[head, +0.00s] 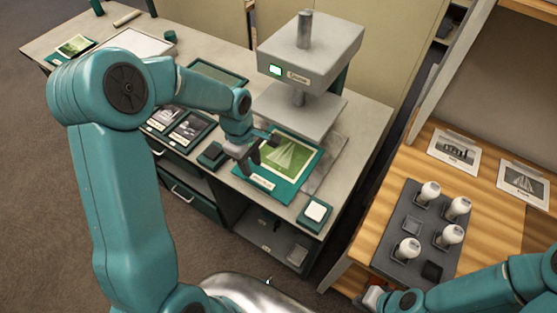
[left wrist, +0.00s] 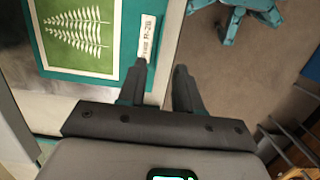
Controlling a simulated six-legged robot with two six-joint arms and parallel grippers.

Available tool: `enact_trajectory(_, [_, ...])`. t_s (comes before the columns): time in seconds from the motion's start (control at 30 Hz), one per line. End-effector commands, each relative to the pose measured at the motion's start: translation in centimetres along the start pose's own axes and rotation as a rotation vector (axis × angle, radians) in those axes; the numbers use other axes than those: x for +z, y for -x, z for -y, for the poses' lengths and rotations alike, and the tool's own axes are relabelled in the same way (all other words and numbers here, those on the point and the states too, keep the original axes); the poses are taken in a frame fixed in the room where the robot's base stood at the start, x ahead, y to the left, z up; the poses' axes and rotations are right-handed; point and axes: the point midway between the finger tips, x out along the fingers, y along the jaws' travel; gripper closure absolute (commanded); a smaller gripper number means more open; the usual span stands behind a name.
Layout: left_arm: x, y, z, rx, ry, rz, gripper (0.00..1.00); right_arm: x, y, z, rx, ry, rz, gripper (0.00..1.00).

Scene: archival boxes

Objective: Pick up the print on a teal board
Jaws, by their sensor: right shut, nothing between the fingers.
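The print (head: 290,157), a pale fern on green, lies on a teal board (head: 299,182) on the grey bench, below the press. In the left wrist view the print (left wrist: 78,35) and teal board (left wrist: 128,40) fill the upper left, with a white label (left wrist: 147,38) at the board's edge. My left gripper (head: 250,164) is at the board's near left edge; its fingers (left wrist: 162,75) are apart with nothing between them. One fingertip overlaps the label's end in that view; I cannot tell whether it touches.
The grey press (head: 310,45) stands just behind the board. A small teal box with a white top (head: 315,213) and a dark teal block (head: 212,155) flank it. A grey tray (head: 408,220) with several white-topped pieces is on the wooden table (head: 480,215).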

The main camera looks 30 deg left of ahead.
Motion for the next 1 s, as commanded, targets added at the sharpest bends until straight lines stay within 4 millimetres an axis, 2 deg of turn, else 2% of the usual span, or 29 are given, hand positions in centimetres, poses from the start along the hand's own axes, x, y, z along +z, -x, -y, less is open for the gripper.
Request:
enact_trajectory(0.1, [0.1,-2.2,0.0,-0.003,0.0,0.001,0.66,0.0,0.2,0.1,0.0,0.0,-0.001,1.0])
enact_trajectory(0.37, [0.1,-4.4,0.0,-0.003,0.002,0.001,0.66,0.0,0.7,0.3,0.0,0.0,0.0,1.0])
enact_trajectory(0.6, [0.0,-8.1,-0.1,-0.001,0.003,0.001,0.66,0.0,1.6,0.6,0.0,0.0,-0.001,1.0])
enact_trajectory(0.9, [0.0,-8.8,-0.1,0.003,0.002,0.001,0.66,0.0,1.6,0.6,0.0,0.0,0.0,1.0])
enact_trajectory(0.97, [0.0,-8.8,-0.1,0.003,0.002,0.001,0.85,0.0,1.5,0.6,0.0,0.0,0.0,1.0])
enact_trajectory(1.0, [0.0,-8.8,-0.1,0.003,0.002,0.001,0.98,0.0,1.5,0.6,0.0,0.0,0.0,1.0])
